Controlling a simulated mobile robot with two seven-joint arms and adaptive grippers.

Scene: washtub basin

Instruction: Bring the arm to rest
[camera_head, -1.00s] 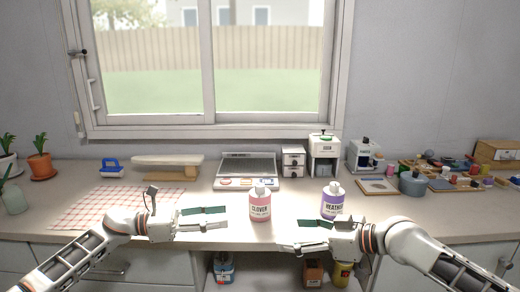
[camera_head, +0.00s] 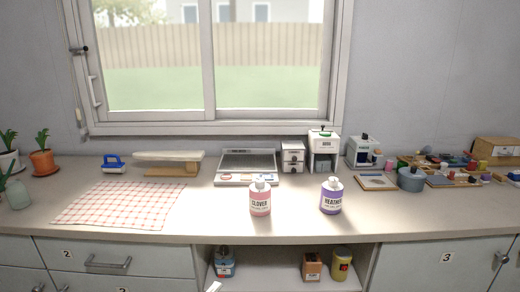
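Neither arm's gripper shows in the head view now. A small pale piece (camera_head: 214,287) shows at the bottom edge, too little of it to tell what it is. A pink bottle labelled CLOVER (camera_head: 260,199) stands upright near the counter's front edge. A purple bottle labelled HEATHER (camera_head: 332,196) stands upright to its right. Nothing touches either bottle.
The counter (camera_head: 215,218) is clear around the bottles. A checked cloth (camera_head: 125,206) lies to the left. A grey pot (camera_head: 411,180) and many small items crowd the right. Below is an open shelf (camera_head: 272,279) with containers.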

